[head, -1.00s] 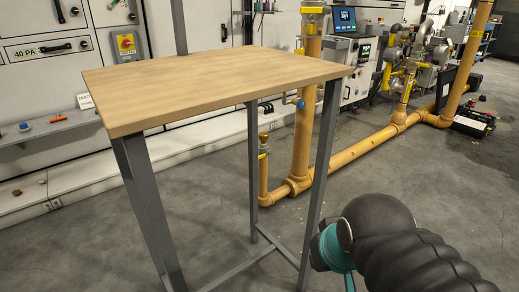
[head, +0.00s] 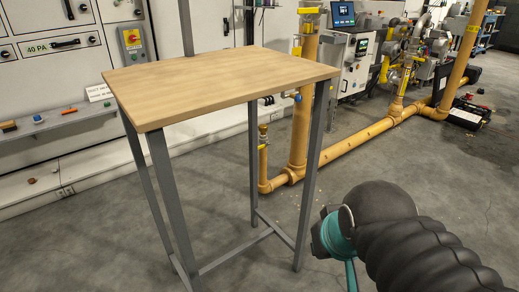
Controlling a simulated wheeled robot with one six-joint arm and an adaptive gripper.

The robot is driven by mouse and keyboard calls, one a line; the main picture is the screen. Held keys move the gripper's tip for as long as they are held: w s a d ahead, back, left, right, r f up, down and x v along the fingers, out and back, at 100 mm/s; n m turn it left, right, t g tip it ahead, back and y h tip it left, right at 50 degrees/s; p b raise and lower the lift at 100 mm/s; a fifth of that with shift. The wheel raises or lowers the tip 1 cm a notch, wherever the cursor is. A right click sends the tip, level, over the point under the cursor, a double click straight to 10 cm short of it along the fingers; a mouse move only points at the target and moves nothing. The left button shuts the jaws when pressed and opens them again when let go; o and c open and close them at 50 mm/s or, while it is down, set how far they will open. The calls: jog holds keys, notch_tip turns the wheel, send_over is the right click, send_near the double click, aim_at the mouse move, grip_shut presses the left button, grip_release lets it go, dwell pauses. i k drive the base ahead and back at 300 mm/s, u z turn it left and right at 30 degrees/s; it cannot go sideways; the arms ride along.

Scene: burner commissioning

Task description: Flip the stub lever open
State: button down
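A short yellow stub pipe (head: 263,168) rises from the floor pipework, left of a tall yellow riser (head: 300,130), and shows beyond the table between its legs. A small brass-coloured fitting with yellow parts (head: 263,140) sits at its top. It is too small to tell which part is the lever or how it is turned. My arm, with a dark ribbed sleeve and a teal joint, shows at the lower right, in front of the pipework and well apart from the stub. My gripper is not in view.
A wooden-topped table (head: 220,85) on grey metal legs stands between me and the stub. A long yellow pipe (head: 345,145) runs along the floor to the back right. White cabinets (head: 60,70) line the left. Grey floor (head: 400,165) is open right of the table.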

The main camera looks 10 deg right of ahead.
aim_at(268, 144)
jog(key=k, duration=0.25)
jog(key=z, duration=1)
jog(key=i, duration=3.45)
jog(key=u, duration=3.2)
